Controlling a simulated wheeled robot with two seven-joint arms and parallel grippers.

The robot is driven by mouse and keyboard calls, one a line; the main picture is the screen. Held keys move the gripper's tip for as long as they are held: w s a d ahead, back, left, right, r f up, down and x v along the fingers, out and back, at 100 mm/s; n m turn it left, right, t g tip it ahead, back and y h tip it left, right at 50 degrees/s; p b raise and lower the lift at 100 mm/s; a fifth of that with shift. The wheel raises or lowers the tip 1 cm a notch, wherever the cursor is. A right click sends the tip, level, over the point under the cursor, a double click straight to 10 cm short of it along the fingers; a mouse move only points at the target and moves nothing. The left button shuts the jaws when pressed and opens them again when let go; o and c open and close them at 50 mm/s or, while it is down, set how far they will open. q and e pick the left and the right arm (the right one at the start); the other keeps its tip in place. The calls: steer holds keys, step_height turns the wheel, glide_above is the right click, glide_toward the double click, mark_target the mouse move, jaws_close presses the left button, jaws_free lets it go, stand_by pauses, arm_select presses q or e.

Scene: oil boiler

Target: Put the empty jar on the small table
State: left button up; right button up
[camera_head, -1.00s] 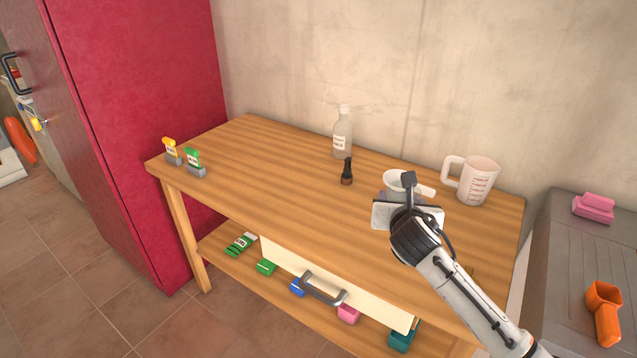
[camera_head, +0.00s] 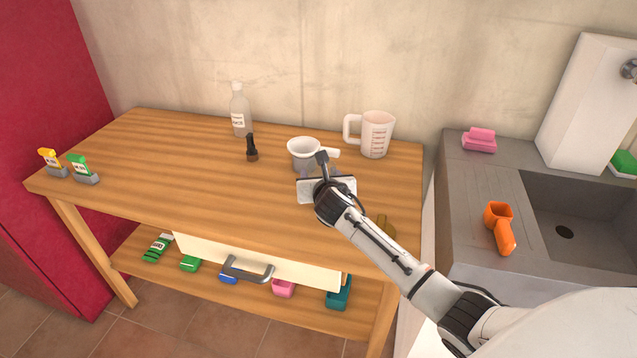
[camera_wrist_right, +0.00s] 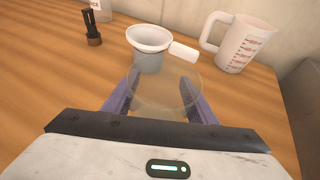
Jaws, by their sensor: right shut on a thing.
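The wooden table (camera_head: 190,170) stands against the wall. My right gripper (camera_head: 320,174) is over its right part, just in front of a grey-white handled cup (camera_head: 303,148). In the right wrist view, the purple fingers of my right gripper (camera_wrist_right: 160,95) are closed around a clear, see-through round jar (camera_wrist_right: 165,88), which looks empty. The handled cup (camera_wrist_right: 150,45) shows just beyond the jar. In the head view the jar is mostly hidden by my gripper; I cannot tell whether it touches the tabletop. My left gripper is not in view.
A measuring jug (camera_head: 375,135) stands right of the cup. A dark small tool (camera_head: 251,150) and a labelled bottle (camera_head: 239,112) stand to the left. The table's left-middle is clear. A grey sink counter (camera_head: 470,200) with an orange scoop (camera_head: 499,225) is at right.

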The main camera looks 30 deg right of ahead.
step_height(320, 180, down, 2)
steer(key=shift+f, duration=0.1)
steer(key=o, duration=1.2)
steer(key=shift+s, duration=0.2)
steer(key=p+v, duration=0.1)
steer(key=v, duration=1)
steer(key=shift+s+a+r+p, duration=0.2)
steer(key=shift+s+r+p, duration=0.05)
steer(key=shift+r+p, duration=0.15)
